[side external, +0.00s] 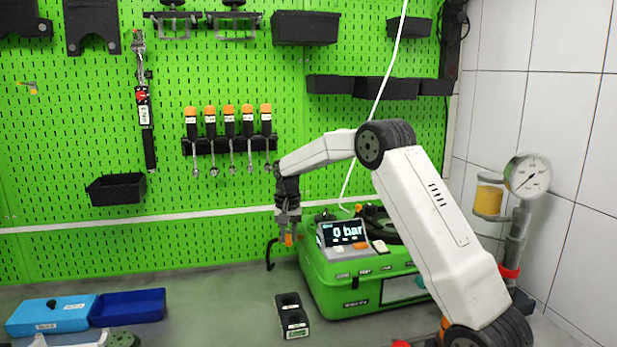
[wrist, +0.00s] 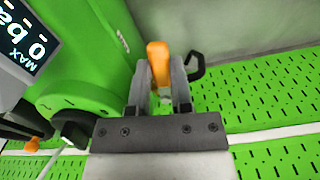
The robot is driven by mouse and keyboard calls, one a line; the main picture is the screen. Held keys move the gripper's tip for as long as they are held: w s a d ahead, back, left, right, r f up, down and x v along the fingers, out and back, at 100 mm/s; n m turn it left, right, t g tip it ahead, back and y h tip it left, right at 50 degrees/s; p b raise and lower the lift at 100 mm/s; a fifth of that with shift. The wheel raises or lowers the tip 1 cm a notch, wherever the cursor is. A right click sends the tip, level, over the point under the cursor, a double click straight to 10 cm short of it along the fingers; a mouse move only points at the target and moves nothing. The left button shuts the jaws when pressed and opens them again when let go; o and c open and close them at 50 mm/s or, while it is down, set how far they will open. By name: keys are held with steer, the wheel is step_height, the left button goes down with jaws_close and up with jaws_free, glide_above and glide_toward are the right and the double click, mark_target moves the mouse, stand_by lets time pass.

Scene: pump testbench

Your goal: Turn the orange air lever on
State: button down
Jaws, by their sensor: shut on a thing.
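The orange air lever (wrist: 158,62) shows between the two fingers of my gripper (wrist: 160,85) in the wrist view. My gripper is shut on it. In the side view my gripper (side external: 288,228) points down at the back left corner of the green pump testbench (side external: 350,294), with the lever's orange tip (side external: 289,240) just below the fingers. The lever's base and pivot are hidden by the fingers, so I cannot tell its exact angle. The display (side external: 344,233) on the testbench reads 0 bar.
A black hook-shaped part (side external: 270,256) sits close beside the gripper. A black block (side external: 291,315) stands in front of the testbench. Blue bins (side external: 127,307) lie at the left. The green pegboard (side external: 90,180) is behind. The bench between bins and block is clear.

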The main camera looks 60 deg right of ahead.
steer(key=shift+w+d+m, duration=0.15)
steer(key=shift+w+m, duration=1.05)
steer(key=shift+m, duration=1.45)
steer(key=shift+w+d+m, duration=0.1)
steer(key=shift+w+m, duration=1.05)
steer(key=shift+m, duration=1.55)
steer(key=shift+w+d+m, duration=0.15)
steer(key=shift+w+m, duration=1.05)
steer(key=shift+m, duration=1.45)
steer(key=c, duration=0.5)
jaws_free()
steer(key=shift+r, duration=3.95)
